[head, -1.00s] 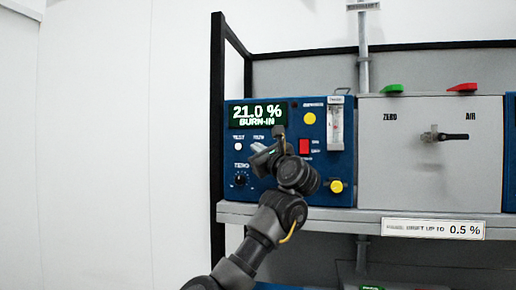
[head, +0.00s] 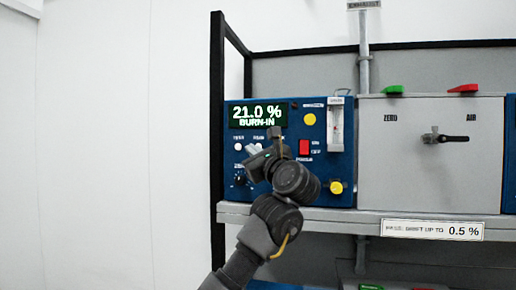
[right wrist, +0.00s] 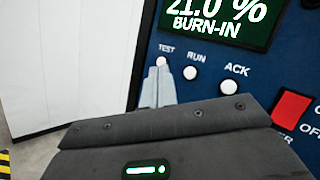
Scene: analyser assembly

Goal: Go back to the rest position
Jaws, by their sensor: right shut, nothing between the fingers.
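My right gripper (head: 254,149) is in front of the left part of the blue analyser panel (head: 282,190). Its two light grey fingers (right wrist: 157,86) are shut together and empty in the right wrist view. They point toward the panel, just below and partly beside the white TEST button (right wrist: 162,61). Whether they touch the panel is unclear. The white RUN button (right wrist: 190,73) and ACK button (right wrist: 229,87) are to the right. The green display (head: 257,115) reads 21.0 % BURN-IN. My left gripper is not in view.
A grey valve panel (head: 405,180) with a black handle stands to the right. The grey shelf edge (head: 345,216) runs below the panels. A black frame post (head: 217,110) stands at the left, with a bare white wall (head: 110,150) beyond it. A red switch (head: 304,147) is right of my gripper.

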